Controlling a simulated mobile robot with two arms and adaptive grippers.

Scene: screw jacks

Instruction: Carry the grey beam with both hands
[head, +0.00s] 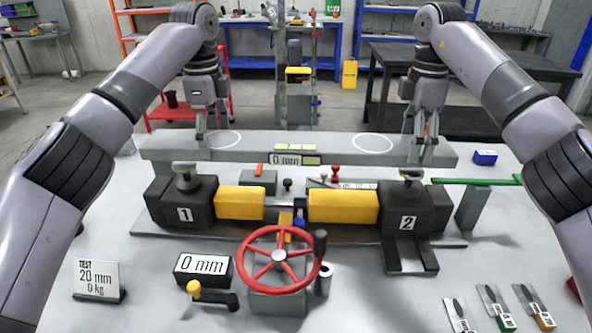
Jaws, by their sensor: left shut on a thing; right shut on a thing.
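The grey beam (296,142) lies level across the back of the work table, with two white circles on its top and a "0 mm" label on its front. My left gripper (205,140) is shut on the beam left of the left circle. My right gripper (421,155) is shut on the beam right of the right circle. Screw jack 1 (182,204) and screw jack 2 (410,210) stand in front of the beam, joined by yellow sleeves. Whether the beam touches anything beneath it is hard to tell.
A red handwheel (278,255) stands front centre, beside a "0 mm" display (203,269). A "TEST 20 mm 0 kg" sign (97,279) stands front left. A green bar (478,180) and a blue box (485,157) are at right. Several small tools lie front right.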

